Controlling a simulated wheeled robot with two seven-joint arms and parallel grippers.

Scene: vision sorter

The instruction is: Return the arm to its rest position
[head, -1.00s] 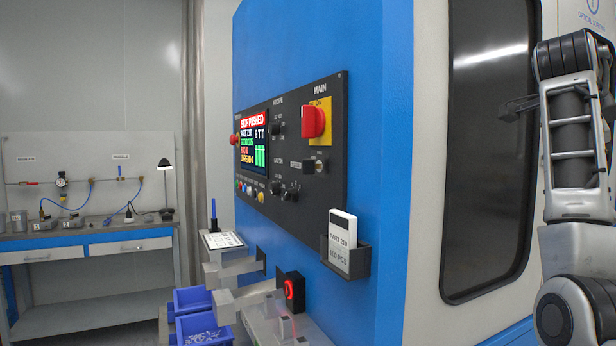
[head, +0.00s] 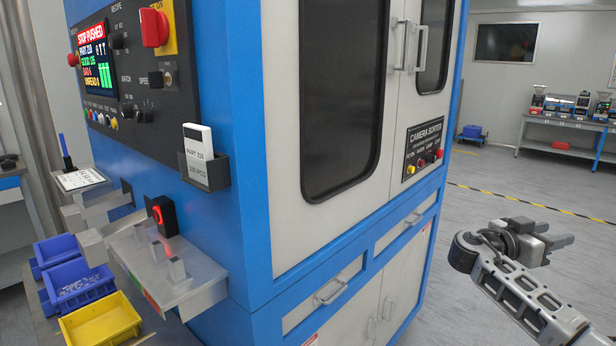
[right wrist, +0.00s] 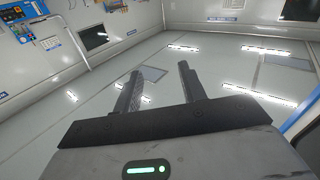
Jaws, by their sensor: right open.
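My right gripper (head: 562,240) is at the right of the head view, over open floor and clear of the blue and white sorter cabinet (head: 252,150). Its arm comes in from the lower right corner. In the right wrist view its two dark fingers (right wrist: 158,90) stand apart with nothing between them. My left gripper is in neither view.
The cabinet's control panel (head: 130,70) has a red switch (head: 154,27) and a lit screen. Blue bins (head: 75,287) and a yellow bin (head: 100,322) stand at lower left. A bench (head: 565,140) stands far right. The floor (head: 500,200) between is clear.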

